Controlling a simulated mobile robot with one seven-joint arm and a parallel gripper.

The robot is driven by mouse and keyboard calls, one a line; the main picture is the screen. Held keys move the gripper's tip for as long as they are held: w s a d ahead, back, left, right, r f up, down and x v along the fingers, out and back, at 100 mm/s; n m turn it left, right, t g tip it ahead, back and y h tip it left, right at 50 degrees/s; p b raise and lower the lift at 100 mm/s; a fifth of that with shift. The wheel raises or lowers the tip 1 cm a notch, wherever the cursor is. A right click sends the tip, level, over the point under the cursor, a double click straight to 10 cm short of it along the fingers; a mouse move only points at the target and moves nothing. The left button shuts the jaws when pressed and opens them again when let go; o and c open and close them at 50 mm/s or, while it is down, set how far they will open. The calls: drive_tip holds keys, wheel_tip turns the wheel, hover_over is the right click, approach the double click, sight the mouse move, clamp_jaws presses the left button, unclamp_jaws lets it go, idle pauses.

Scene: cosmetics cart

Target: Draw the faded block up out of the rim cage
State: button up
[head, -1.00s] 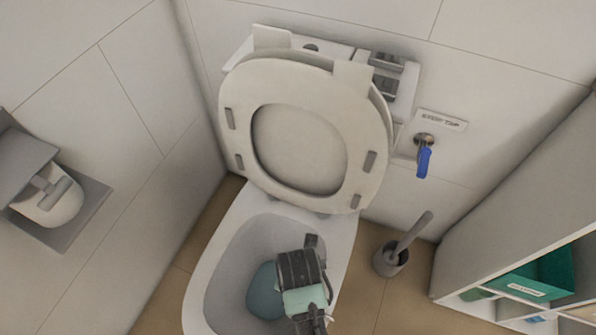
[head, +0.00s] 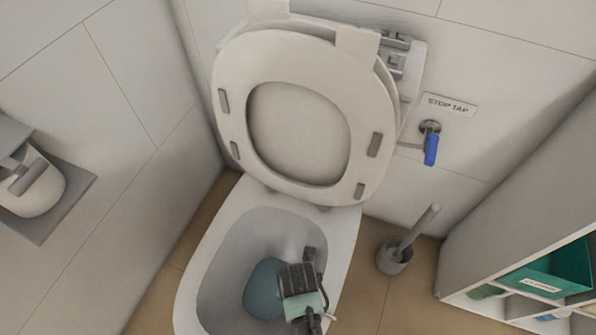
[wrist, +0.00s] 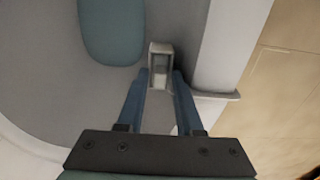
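A small pale grey upright frame, apparently the rim cage (wrist: 160,48), is in the upper middle of the wrist view against the bowl wall. A dull grey face inside it seems to be the faded block (wrist: 160,77). My gripper (wrist: 161,82) has its two blue fingers apart, one on each side of the cage's lower part. I cannot tell whether they touch it. In the head view my gripper (head: 301,280) reaches down into the right side of the toilet bowl (head: 228,240). It hides most of the cage and block there.
The toilet seat and lid (head: 300,130) stand raised behind the bowl. Blue-green water (head: 262,290) lies in the bowl. A toilet brush (head: 396,256) stands on the floor to the right, below a blue stop tap (head: 430,150). A shelf unit (head: 530,180) is at the far right.

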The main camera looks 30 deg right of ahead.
drive_tip(key=shift+c, duration=0.3)
clamp_jaws()
drive_tip(key=shift+r, duration=0.15)
drive_tip(key=shift+r+p, duration=3.4)
drive_tip(key=shift+p, duration=0.65)
drive_tip(key=shift+r, duration=0.1)
wheel_tip(320, 180, up, 8)
drive_tip(key=p, duration=0.8)
drive_tip(key=shift+p, duration=0.3)
